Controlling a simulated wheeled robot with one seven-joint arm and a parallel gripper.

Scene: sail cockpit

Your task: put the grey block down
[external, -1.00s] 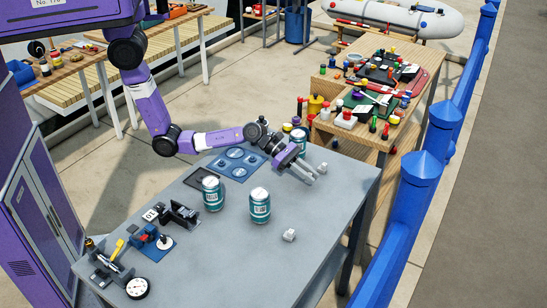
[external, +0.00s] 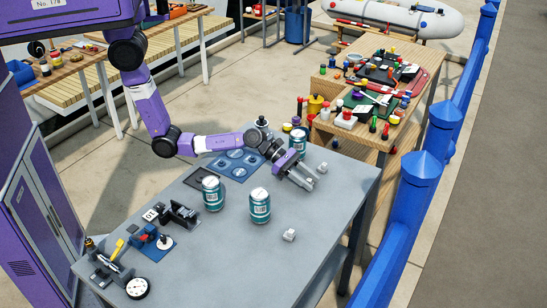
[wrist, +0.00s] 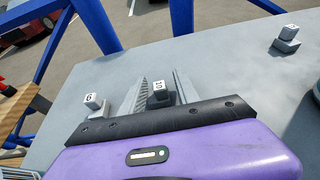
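My gripper (external: 313,183) is low over the right part of the grey table, pointing down and to the right. In the wrist view, the grey block (wrist: 158,97), with a white "10" label, sits between my two fingers (wrist: 160,86). Its dark body fills the gap, so the gripper looks shut on it. I cannot make the held block out clearly in the external view. Whether it touches the table cannot be told.
A small block marked 6 (wrist: 92,101) stands just left of my fingers; it also shows beside the gripper externally (external: 322,168). Another block, marked 9 (wrist: 287,40), stands farther off (external: 289,235). Teal cans (external: 260,205) stand left of it. Tabletop between is clear.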

